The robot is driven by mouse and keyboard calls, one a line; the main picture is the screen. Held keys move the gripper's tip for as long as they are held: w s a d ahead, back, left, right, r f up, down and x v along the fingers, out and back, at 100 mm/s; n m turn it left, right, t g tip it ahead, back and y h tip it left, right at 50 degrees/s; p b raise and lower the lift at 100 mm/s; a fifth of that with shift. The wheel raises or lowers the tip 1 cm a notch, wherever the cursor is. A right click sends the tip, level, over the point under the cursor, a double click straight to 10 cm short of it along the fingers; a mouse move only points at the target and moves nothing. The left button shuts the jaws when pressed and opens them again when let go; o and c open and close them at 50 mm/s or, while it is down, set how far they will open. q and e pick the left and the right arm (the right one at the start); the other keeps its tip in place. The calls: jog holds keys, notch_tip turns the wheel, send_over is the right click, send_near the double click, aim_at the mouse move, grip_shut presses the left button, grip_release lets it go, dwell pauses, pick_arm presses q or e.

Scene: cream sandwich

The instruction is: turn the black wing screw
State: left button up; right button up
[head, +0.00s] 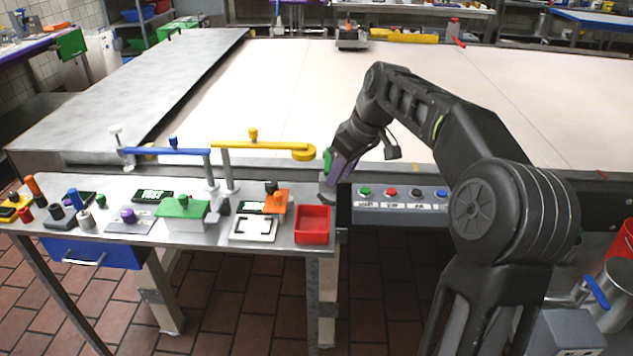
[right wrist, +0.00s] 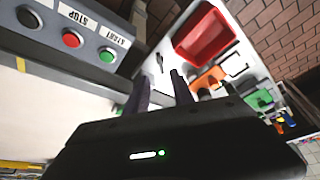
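I cannot identify the black wing screw for certain. A black knob (head: 271,187) sits on an orange block (head: 277,202) on the steel table. A small dark piece (head: 224,206) stands left of it. In the right wrist view another small dark shape (right wrist: 159,62) shows near the red tray, too small to make out. My right gripper (head: 328,183) points down over the table's right end, behind the red tray (head: 312,226). In the right wrist view its two fingers (right wrist: 160,90) stand apart with nothing between them. My left gripper is not in view.
Blue (head: 170,150) and yellow (head: 262,147) bars on posts stand at the table's back edge. A green-lidded box (head: 183,209) and a white frame (head: 254,229) lie left of the tray. A button panel (head: 402,197) is right of the table. The wide belt (head: 270,95) behind is mostly clear.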

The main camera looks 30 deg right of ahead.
aim_at(328, 198)
jog(key=shift+x, duration=3.8)
jog(key=shift+c, duration=0.2)
grip_shut()
